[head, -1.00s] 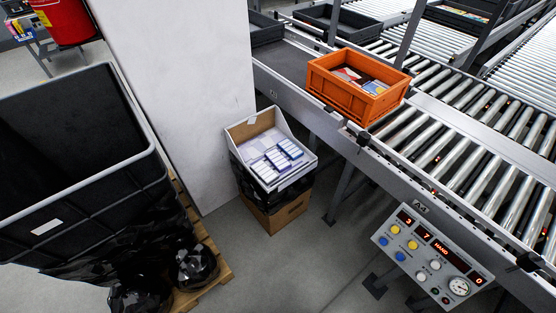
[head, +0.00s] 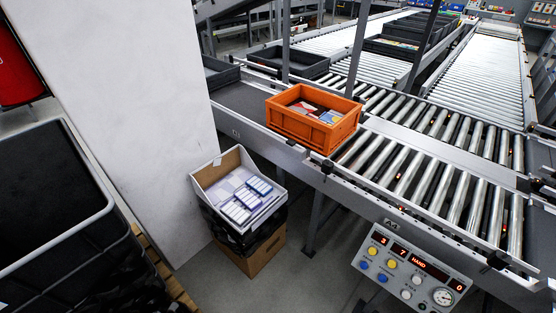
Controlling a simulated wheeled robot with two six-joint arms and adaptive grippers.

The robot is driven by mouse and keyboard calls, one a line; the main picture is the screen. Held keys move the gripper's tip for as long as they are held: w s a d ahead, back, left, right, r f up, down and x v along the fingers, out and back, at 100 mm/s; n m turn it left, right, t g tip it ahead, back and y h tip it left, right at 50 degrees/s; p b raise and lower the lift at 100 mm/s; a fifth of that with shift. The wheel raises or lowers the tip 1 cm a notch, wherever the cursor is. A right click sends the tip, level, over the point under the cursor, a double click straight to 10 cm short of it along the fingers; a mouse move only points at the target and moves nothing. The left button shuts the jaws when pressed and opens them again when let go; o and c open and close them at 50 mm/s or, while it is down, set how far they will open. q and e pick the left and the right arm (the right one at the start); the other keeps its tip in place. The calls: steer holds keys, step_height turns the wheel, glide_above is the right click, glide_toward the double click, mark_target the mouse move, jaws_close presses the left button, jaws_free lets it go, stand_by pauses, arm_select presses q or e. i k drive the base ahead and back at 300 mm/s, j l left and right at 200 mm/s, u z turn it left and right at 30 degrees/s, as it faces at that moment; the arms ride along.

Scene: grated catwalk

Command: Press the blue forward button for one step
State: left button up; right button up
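The control panel (head: 408,272) hangs below the conveyor's near rail at the lower right. It has red displays reading 3, 7, HAND and 0, and a round dial at its right. Two blue buttons sit at its left, an upper one (head: 364,264) and a lower one (head: 382,278), with yellow buttons above them. I cannot read which blue one is forward. An orange crate (head: 316,140) with colourful packets stands at the junction of the dark belt and the rollers. Neither of my grippers is in view.
A white column (head: 130,110) stands left of the conveyor. A large black bin (head: 50,205) on a wooden pallet is at the lower left. Grey floor (head: 312,275) is clear before the panel.

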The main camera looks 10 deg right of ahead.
mark_target(382, 277)
steer(key=z, duration=0.45)
steer(key=l+z, duration=0.1)
steer(key=z, duration=0.75)
steer(key=l+z, duration=0.1)
steer(key=z, duration=0.35)
steer(key=i+j, duration=0.05)
